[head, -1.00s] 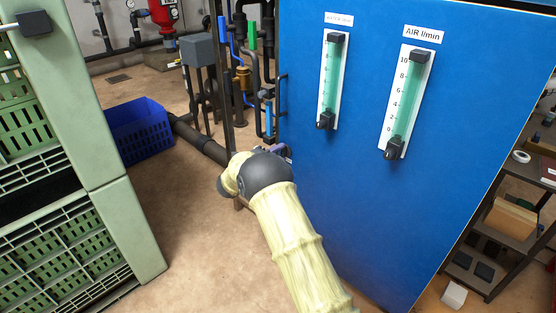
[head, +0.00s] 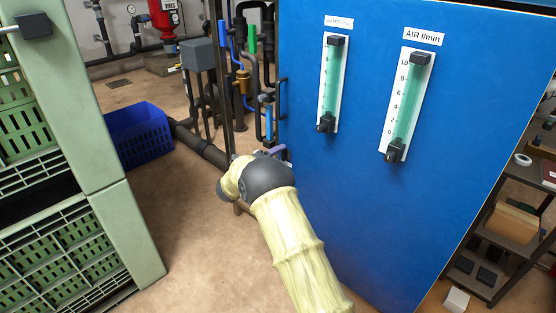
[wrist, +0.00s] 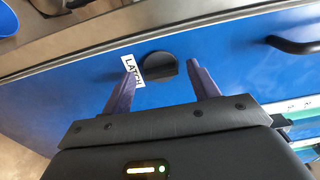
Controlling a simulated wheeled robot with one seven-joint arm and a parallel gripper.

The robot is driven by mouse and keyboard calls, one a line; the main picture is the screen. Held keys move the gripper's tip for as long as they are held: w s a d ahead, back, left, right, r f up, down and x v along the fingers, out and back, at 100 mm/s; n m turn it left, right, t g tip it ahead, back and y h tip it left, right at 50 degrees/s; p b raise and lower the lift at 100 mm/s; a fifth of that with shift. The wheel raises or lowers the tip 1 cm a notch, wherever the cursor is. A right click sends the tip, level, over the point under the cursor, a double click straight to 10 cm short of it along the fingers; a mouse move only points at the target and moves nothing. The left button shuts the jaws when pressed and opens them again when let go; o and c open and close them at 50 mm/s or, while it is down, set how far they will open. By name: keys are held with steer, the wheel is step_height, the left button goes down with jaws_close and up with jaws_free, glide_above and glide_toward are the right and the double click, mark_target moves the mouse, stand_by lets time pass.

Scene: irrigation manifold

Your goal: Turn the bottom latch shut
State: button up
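In the wrist view, a dark round latch knob (wrist: 161,67) sits on a blue cabinet face, beside a white label (wrist: 134,70) reading "LATCH". My gripper (wrist: 163,75) is open, with one purple finger on each side of the knob. The left finger tip overlaps the label's edge. I cannot tell whether either finger touches the knob. In the head view, my gripper is mostly hidden behind my wrist; a bit of purple finger (head: 278,149) shows by the left edge of the blue cabinet (head: 350,200). The latch is hidden there.
A black handle (wrist: 292,45) is on the same face, right of the latch. Green crates (head: 120,225) stand left of my arm, with floor between. A blue crate (head: 140,135) and dark pipes (head: 200,145) are behind. A shelf (head: 510,235) stands at right.

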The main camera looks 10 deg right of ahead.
steer(key=shift+a, duration=0.15)
steer(key=p+v, duration=0.5)
steer(key=v, duration=1.2)
steer(key=shift+r, duration=0.1)
